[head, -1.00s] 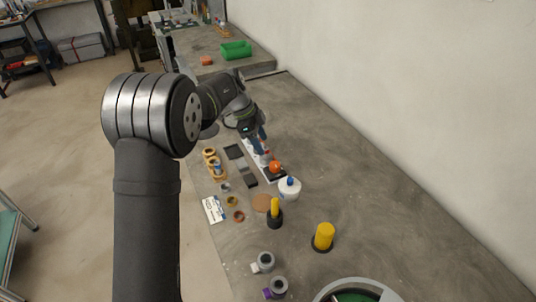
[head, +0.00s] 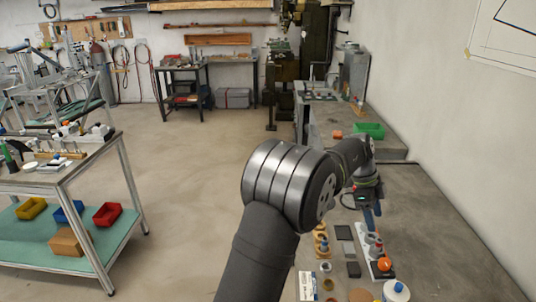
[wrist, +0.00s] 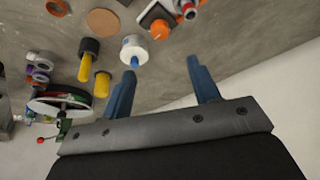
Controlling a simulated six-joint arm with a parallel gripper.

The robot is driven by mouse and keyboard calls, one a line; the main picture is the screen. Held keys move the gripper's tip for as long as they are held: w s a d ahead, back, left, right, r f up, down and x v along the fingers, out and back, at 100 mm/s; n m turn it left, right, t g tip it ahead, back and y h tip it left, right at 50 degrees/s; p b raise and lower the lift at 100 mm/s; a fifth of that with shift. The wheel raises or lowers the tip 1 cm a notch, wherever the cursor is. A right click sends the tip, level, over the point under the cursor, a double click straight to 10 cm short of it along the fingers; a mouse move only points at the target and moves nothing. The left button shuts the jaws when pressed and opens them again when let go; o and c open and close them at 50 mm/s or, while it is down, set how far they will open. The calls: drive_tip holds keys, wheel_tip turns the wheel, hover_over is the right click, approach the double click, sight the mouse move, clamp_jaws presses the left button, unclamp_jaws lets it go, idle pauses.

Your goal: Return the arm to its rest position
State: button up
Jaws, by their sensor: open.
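My gripper (wrist: 163,88) shows in the wrist view with its two blue fingers wide apart and nothing between them. In the head view my gripper (head: 373,217) hangs over the grey bench (head: 440,230), near a row of small parts. An orange knob (head: 384,264) sits close below it, and the knob also shows in the wrist view (wrist: 159,29). A white round container with a blue top (wrist: 134,48) stands beyond the fingertips, apart from them. The exact height of the fingers above the bench cannot be told.
Dark flat blocks (head: 344,232) and tan rings (head: 321,242) lie left of my gripper. A green bin (head: 369,130) stands farther back. The bench's right side is clear.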

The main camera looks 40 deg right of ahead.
sight(385, 262)
drive_tip(key=x, duration=1.6)
drive_tip(key=shift+s+d+f, duration=0.1)
drive_tip(key=shift+s, duration=0.15)
drive_tip(key=v, duration=1.7)
drive_tip(key=x, duration=1.7)
drive_tip(key=shift+f, duration=0.1)
drive_tip(key=shift+n+h, duration=0.4)
drive_tip(key=shift+n, duration=0.5)
drive_tip(key=n+t+h, duration=0.1)
drive_tip(key=n, duration=0.5)
drive_tip(key=shift+s+a+n+t+h, duration=0.15)
drive_tip(key=shift+a+n+t+h, duration=0.1)
drive_tip(key=shift+n+t+h, duration=0.15)
drive_tip(key=shift+s+n+t+h, duration=0.15)
drive_tip(key=shift+n+t, duration=0.25)
drive_tip(key=shift+n, duration=0.65)
drive_tip(key=shift+w+n+t+h, duration=0.1)
drive_tip(key=shift+n+t+h, duration=0.25)
drive_tip(key=shift+n, duration=0.7)
drive_tip(key=shift+s+n+t, duration=0.15)
drive_tip(key=shift+n+t, duration=0.5)
drive_tip(key=shift+n, duration=1.15)
